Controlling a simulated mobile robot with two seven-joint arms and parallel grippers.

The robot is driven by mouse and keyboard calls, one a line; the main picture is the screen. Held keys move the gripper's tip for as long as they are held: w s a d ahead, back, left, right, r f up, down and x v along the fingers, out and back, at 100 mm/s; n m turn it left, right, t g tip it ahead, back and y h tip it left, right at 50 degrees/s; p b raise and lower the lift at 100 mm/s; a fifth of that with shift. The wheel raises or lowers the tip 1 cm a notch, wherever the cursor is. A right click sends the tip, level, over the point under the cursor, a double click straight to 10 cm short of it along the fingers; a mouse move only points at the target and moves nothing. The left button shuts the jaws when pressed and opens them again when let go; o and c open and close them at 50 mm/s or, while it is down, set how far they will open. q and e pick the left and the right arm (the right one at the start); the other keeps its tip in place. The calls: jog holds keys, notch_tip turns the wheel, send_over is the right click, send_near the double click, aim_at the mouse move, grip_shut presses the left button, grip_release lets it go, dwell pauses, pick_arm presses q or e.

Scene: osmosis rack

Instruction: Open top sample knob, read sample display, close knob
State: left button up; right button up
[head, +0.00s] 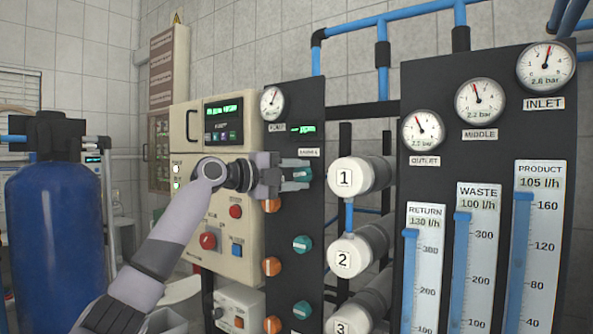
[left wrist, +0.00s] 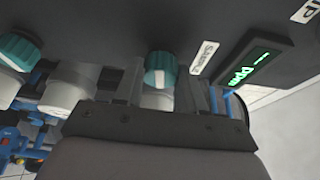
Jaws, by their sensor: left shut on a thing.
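The top sample knob (head: 303,174) is teal and sits on the black panel, below the small SAMPLE label (head: 308,152). My left gripper (head: 292,180) reaches it from the left and is shut on it. In the left wrist view the teal knob (left wrist: 160,65) with its white mark lies between the fingers (left wrist: 158,92). The sample display (head: 303,128) is lit green above the knob; "ppm" is readable, its number is not clear. The display also shows in the left wrist view (left wrist: 250,67), at a slant. My right gripper is in neither view.
More teal knobs (head: 302,243) and orange knobs (head: 271,266) sit lower on the black panel. A beige control box (head: 240,260) with buttons is at left. White numbered cylinders (head: 347,253) stand out at right, near the gauge and flow-meter panel (head: 425,83).

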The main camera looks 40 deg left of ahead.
pick_arm(q)
jog(key=shift+m+g, duration=0.3)
jog(key=shift+m, duration=0.4)
jog(key=o, duration=1.1)
jog(key=shift+c, duration=0.2)
jog(key=b+v, duration=0.2)
jog(key=v, duration=0.5)
